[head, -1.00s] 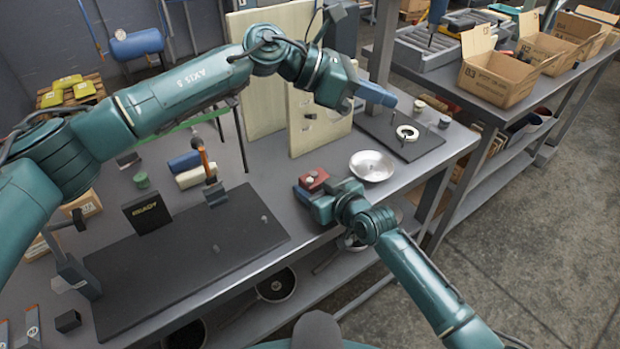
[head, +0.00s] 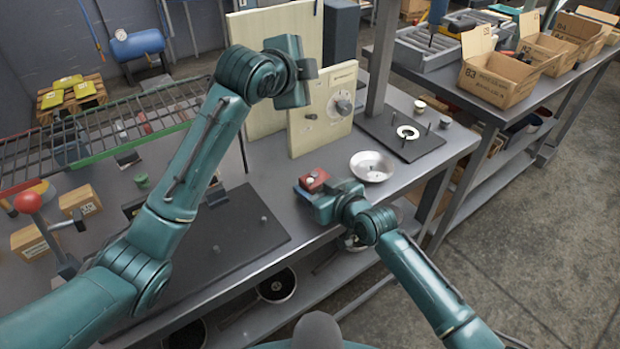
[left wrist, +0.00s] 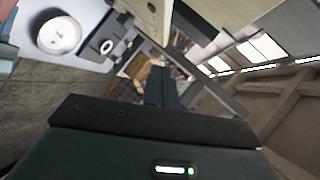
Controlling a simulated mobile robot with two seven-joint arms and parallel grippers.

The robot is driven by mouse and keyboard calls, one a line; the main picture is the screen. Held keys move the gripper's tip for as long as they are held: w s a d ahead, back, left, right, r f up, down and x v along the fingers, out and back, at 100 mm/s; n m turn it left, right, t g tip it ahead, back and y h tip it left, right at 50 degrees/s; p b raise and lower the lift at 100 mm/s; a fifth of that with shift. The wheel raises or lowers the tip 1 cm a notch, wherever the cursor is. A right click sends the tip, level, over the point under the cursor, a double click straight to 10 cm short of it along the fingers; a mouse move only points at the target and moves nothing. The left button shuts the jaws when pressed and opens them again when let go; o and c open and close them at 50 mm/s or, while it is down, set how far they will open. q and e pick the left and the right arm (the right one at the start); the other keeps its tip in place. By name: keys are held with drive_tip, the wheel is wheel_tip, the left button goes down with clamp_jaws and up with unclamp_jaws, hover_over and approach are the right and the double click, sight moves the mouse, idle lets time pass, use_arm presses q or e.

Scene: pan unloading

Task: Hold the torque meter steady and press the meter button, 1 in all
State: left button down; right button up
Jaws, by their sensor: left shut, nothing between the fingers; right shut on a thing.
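The torque meter appears to be the small red box (head: 313,180) with a pale round button on top, at the front edge of the bench in the head view. My right gripper (head: 318,193) is shut on it from the near side and covers part of it. My left gripper is raised in front of the pale upright panels, above and apart from the red box. Its fingers are shut and empty in the left wrist view (left wrist: 165,88), over a background of blurred room.
A metal bowl (head: 372,166) sits right of the red box, with a black board (head: 400,137) carrying a white ring behind it. Pale panels (head: 322,110) stand upright at the back. A dark mat (head: 250,235) lies left, partly behind my left arm.

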sight(310, 181)
use_arm(q)
drive_tip(key=s+f+g+h, duration=0.1)
drive_tip(key=s+f+g, duration=0.5)
drive_tip(key=s+f, duration=0.1)
drive_tip(key=shift+s+a+f, duration=0.15)
drive_tip(key=shift+s+a, duration=0.1)
drive_tip(key=shift+s, duration=0.1)
drive_tip(key=shift+f, duration=0.15)
wheel_tip(310, 181, down, 9)
drive_tip(key=shift+r, duration=0.2)
idle(1.9)
drive_tip(key=shift+f, duration=0.4)
drive_tip(key=shift+f, duration=0.45)
idle(0.6)
drive_tip(key=shift+r, duration=0.9)
